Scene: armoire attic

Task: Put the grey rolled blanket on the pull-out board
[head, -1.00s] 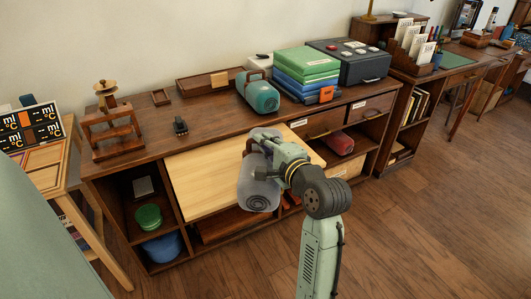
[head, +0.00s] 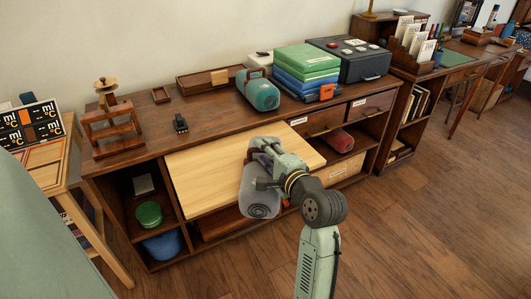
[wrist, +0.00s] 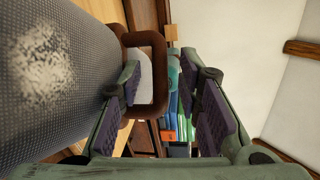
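The grey rolled blanket (head: 258,197) has a round end facing me and lies at the front edge of the pale pull-out board (head: 205,172). Its end reaches past that edge; whether its full weight rests on the board is hard to tell. In the wrist view the blanket (wrist: 50,80) fills the left side, with a brown carrying handle (wrist: 160,75) on it. My gripper (head: 258,164) is at the blanket's right side. In the wrist view its fingers (wrist: 165,95) stand apart, one inside the handle loop and one outside, with gaps around the handle bar.
A teal canister (head: 260,95), green and blue folders (head: 305,65) and a dark grey case (head: 350,62) stand on the desktop behind the board. A red roll (head: 340,141) lies in the right cubby. The board's left part is bare.

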